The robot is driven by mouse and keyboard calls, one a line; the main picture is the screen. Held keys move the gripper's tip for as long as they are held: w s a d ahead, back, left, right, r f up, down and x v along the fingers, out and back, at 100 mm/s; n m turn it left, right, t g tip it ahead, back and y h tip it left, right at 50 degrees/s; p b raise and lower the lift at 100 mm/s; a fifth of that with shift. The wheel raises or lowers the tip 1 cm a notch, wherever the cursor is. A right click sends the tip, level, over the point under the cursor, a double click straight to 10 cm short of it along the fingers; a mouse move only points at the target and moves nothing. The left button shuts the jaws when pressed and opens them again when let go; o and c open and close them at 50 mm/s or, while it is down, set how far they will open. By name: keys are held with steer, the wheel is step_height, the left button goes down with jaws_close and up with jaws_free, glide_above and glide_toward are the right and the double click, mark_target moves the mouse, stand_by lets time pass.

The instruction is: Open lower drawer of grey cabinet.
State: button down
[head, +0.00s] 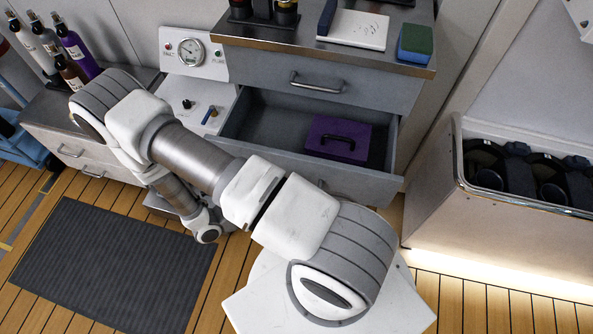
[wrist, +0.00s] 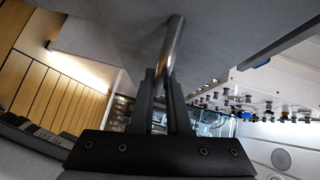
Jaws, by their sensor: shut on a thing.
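The grey cabinet (head: 385,88) stands at the back centre in the head view. Its upper drawer front, with a bar handle (head: 318,83), is shut. The drawer below (head: 255,118) stands pulled out, and a purple box (head: 338,140) with a black handle lies inside it. My arm covers part of this drawer's front and hides my gripper in the head view. In the wrist view, my gripper (wrist: 163,88) is shut on a metal bar handle (wrist: 176,42) fixed to a grey panel (wrist: 215,35).
A white-sided bin unit (head: 435,185) with black contents stands close on the right. A white panel with a gauge (head: 190,52) is left of the cabinet. Bottles (head: 75,48) stand on the far-left counter. A dark mat (head: 105,265) lies on the open wooden floor at left.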

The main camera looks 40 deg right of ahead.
steer(key=shift+s+a, duration=0.25)
steer(key=shift+a, duration=0.15)
steer(key=c, duration=0.9)
jaws_free()
steer(key=a, duration=0.5)
steer(key=w+a+r+p, duration=0.1)
steer(key=a, duration=0.5)
steer(key=a+r, duration=0.1)
steer(key=a, duration=0.5)
steer(key=shift+w+a+r+p, duration=0.1)
steer(key=shift+w+r+p, duration=0.15)
steer(key=shift+p, duration=0.15)
